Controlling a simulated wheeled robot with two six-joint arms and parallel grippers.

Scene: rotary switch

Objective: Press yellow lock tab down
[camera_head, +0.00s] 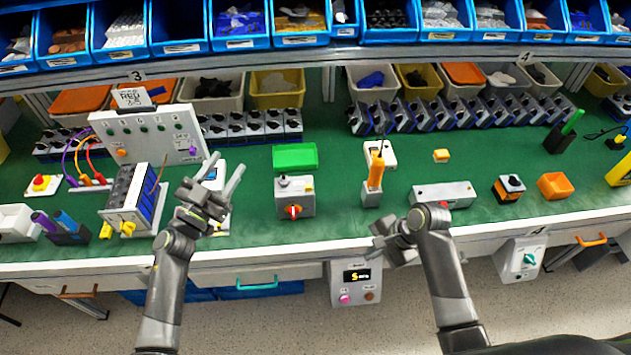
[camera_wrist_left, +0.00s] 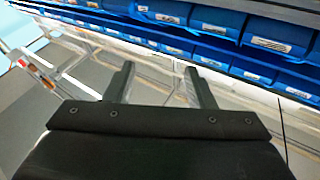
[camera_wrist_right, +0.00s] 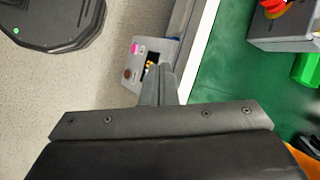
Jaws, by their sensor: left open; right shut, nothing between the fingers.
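A grey box (camera_head: 295,197) with a red rotary knob (camera_head: 294,211) stands on the green table; yellow shows beside the knob in the right wrist view (camera_wrist_right: 272,8). Two yellow tab-like parts, left (camera_head: 106,231) and right (camera_head: 128,228), sit low on the front of a grey module at the left. I cannot tell which yellow part is the lock tab. My left gripper (camera_head: 232,180) is open and empty above the table, between the module and the switch box. My right gripper (camera_head: 374,243) is shut and empty at the table's front edge, right of the switch box.
A green block (camera_head: 295,156) lies behind the switch box. An orange-handled tool (camera_head: 376,170) stands to its right, with a long grey box (camera_head: 443,194) beyond. A control box with a display (camera_head: 356,284) hangs below the front edge. Blue bins line the back shelf.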

